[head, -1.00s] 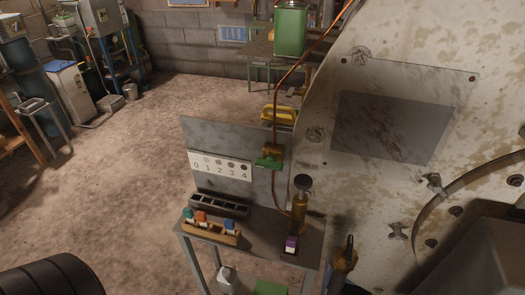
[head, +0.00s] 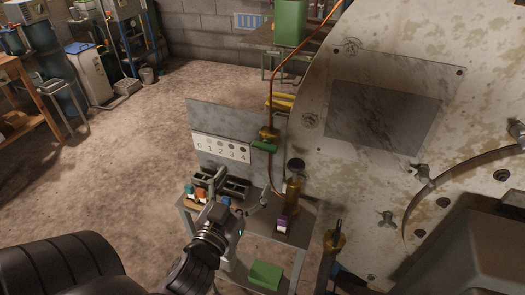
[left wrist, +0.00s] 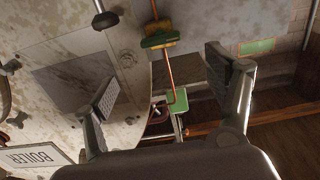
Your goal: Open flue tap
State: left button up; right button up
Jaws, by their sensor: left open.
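The flue tap has a brass body and a green handle (head: 264,146), on a thin copper pipe beside the boiler. The handle sticks out roughly sideways across the pipe. It also shows in the left wrist view (left wrist: 160,39), beyond the fingertips and near the top. My left gripper (head: 242,190) is open and empty, over the small stand below the tap and apart from it. Its two spread fingers also show in the left wrist view (left wrist: 163,84). My right gripper is not in view.
A grey panel with a 0-to-4 scale (head: 221,148) stands behind the tap. The boiler's large pale face (head: 390,60) is close on the right. Small bottles and a brass cylinder (head: 294,188) crowd the stand. Open floor (head: 110,170) lies to the left.

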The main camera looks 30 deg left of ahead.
aim_at(263, 150)
pick_arm(q)
jog(key=p+x, duration=0.3)
jog(key=x, duration=0.8)
jog(key=shift+w+a+r, duration=0.1)
jog(key=shift+w, duration=0.05)
jog(key=shift+w+a+p, duration=0.15)
jog(key=shift+w+p, duration=0.15)
jog(key=shift+w, duration=0.15)
jog(key=shift+c, duration=0.5)
jog(key=c, duration=1.1)
jog(key=shift+o, duration=0.2)
